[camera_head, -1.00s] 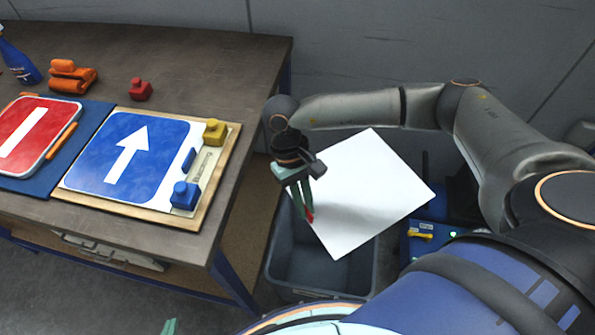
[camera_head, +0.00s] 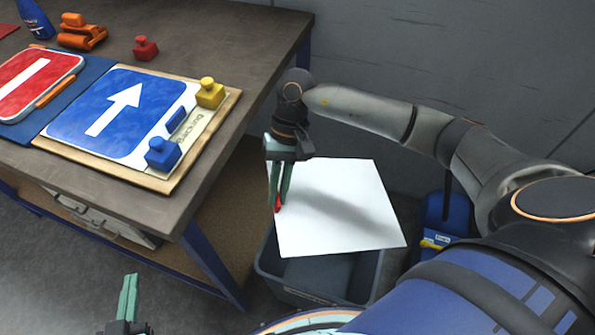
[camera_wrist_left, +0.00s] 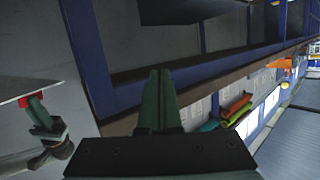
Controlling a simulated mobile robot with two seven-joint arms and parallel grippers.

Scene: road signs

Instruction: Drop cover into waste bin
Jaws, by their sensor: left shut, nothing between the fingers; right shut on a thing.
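The cover (camera_head: 345,205) is a flat white sheet with a small red tab (camera_head: 278,205) at its left edge. My right gripper (camera_head: 279,188) is shut on the cover at this tab and holds it above the waste bin. The waste bin (camera_head: 322,276) is a dark grey open box on the floor; the cover hides much of its opening. My left gripper (camera_head: 129,295) is shut and empty, low in front of the table. Its closed green fingers show in the left wrist view (camera_wrist_left: 160,98), with the cover's edge (camera_wrist_left: 22,82) and red tab at the far left.
The table (camera_head: 225,122) at left bears a blue arrow sign (camera_head: 118,112), a red sign (camera_head: 38,82) and stamps, including a yellow one (camera_head: 209,94). Its blue leg (camera_head: 212,262) stands left of the bin. A blue object (camera_head: 440,222) stands right of the bin.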

